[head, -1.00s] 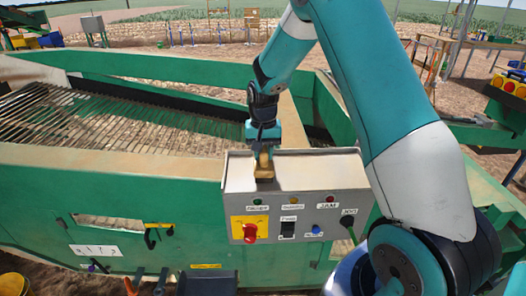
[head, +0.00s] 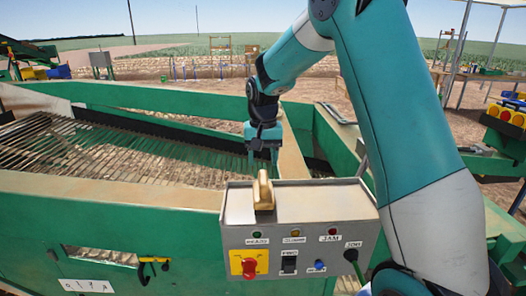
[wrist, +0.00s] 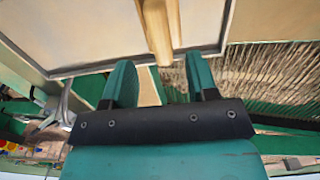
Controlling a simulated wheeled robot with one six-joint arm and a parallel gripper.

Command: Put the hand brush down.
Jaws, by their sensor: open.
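The hand brush (head: 263,192), with a tan wooden handle, stands on the top of the grey control box (head: 318,198), near its left end. In the wrist view the brush (wrist: 160,28) lies beyond the fingertips, on the box's pale top. My gripper (head: 264,160) is open and empty, above and behind the brush, apart from it. Its two teal fingers (wrist: 160,80) show spread in the wrist view. The underside of the brush is hidden.
A slatted conveyor bed (head: 110,158) lies behind left, inside green side walls. The right part of the box top is clear.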

